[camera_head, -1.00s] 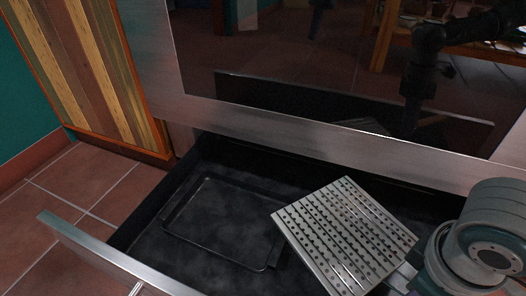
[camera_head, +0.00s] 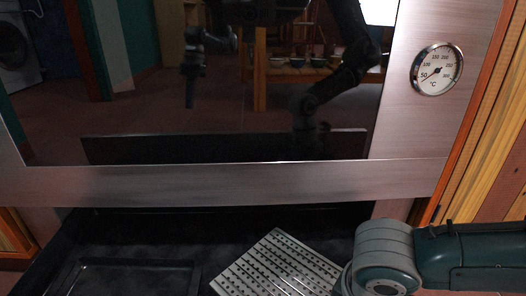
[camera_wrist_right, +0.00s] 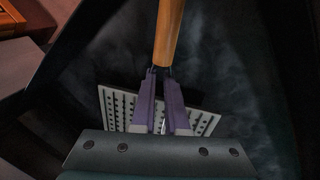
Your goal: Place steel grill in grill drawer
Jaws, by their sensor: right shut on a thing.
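The steel grill (camera_head: 275,268), a pale plate with rows of dark holes, is at the bottom of the head view, tilted over the open black grill drawer (camera_head: 225,225). My right gripper comes in from the right in that view, its fingers hidden or below the frame. In the right wrist view its purple fingers (camera_wrist_right: 165,105) are closed, with the perforated grill (camera_wrist_right: 115,108) directly behind them. A wooden handle (camera_wrist_right: 169,30) extends up from the fingertips. Contact between grill and drawer floor cannot be told. My left gripper is not in view.
A steel-framed dark glass door (camera_head: 220,183) stands just above the drawer, with a round dial (camera_head: 437,69) at right. A dark shallow tray (camera_head: 130,263) lies in the left part of the drawer. A wooden panel (camera_head: 497,160) stands at right.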

